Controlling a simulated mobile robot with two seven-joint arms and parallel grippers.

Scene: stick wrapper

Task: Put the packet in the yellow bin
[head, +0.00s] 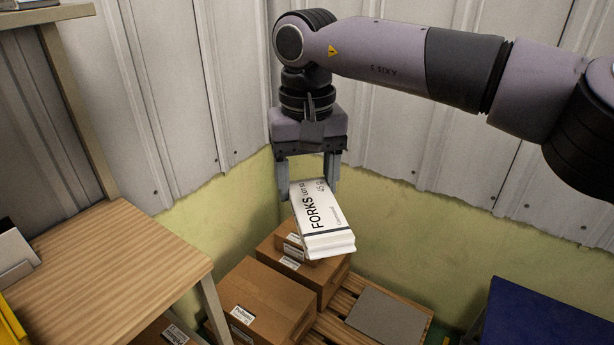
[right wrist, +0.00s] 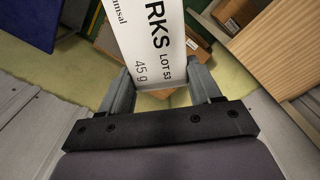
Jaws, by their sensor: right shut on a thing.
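A white packet (head: 322,222) printed "FORKS" hangs tilted in the middle of the head view. My right gripper (head: 309,184) points down and is shut on the upper end of the packet, with one finger on each side. The packet also shows between the fingers in the right wrist view (right wrist: 155,45). It is in the air above cardboard boxes. A yellow edge (head: 10,325) shows at the far lower left of the head view; it is cut off, so I cannot tell whether it is the yellow bin. My left gripper is out of view.
Cardboard boxes (head: 262,300) and a flat grey piece (head: 388,322) lie on a wooden pallet below the packet. A wooden table (head: 120,255) stands at left with a white item (head: 14,250) at its edge. A blue surface (head: 548,315) is at lower right. Corrugated walls are close behind.

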